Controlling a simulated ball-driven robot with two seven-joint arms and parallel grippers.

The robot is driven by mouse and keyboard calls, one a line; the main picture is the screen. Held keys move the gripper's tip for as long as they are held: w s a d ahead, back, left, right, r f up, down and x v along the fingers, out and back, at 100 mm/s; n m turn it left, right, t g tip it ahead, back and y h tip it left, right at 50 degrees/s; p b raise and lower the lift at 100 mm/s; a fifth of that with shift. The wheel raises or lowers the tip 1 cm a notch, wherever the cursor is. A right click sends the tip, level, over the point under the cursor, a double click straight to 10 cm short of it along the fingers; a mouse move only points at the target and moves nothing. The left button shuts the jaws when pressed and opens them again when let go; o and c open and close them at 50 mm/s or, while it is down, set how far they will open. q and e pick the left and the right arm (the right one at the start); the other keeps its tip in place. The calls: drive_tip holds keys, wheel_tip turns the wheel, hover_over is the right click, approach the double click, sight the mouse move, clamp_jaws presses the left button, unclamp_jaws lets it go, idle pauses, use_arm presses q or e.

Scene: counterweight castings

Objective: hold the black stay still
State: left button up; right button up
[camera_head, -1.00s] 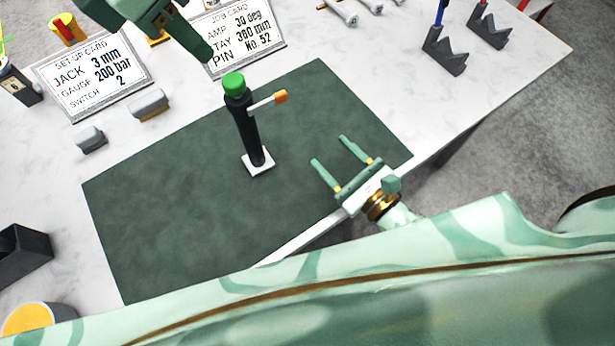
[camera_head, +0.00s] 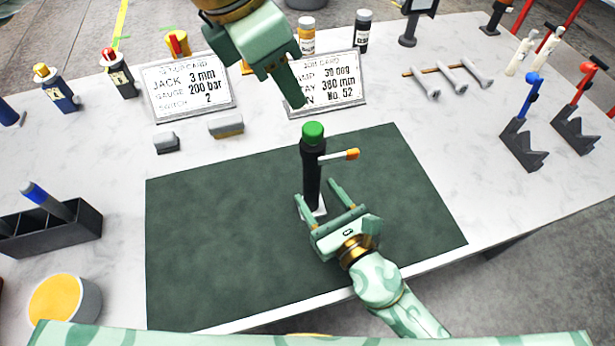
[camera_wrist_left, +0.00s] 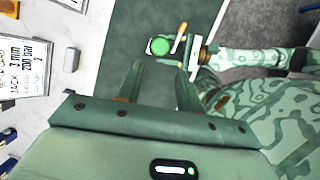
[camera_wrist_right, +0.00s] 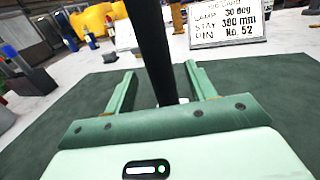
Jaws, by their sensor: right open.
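The black stay (camera_head: 312,180) stands upright on a small white base (camera_head: 320,208) on the dark green mat. It has a green cap (camera_head: 313,131) and an orange-tipped side lever (camera_head: 352,154). My right gripper (camera_head: 317,190) is open low at the stay, which shows between its fingers. In the right wrist view the black shaft (camera_wrist_right: 152,50) rises between the two spread fingers, touching neither visibly; its foot is hidden. My left gripper (camera_head: 296,98) is above and behind the stay. In the left wrist view its fingers (camera_wrist_left: 160,68) are apart and empty, with the green cap (camera_wrist_left: 159,46) beyond their tips.
Two cards (camera_head: 190,88) (camera_head: 335,80) stand behind the green mat (camera_head: 220,240). Grey blocks (camera_head: 226,125) lie by its back left edge. A black bin (camera_head: 60,232) and yellow-topped tub (camera_head: 65,300) are left. Dark notched stands (camera_head: 522,145) are right. The mat's left is clear.

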sight(307, 179)
drive_tip(key=x, duration=0.5)
drive_tip(key=shift+w, duration=0.15)
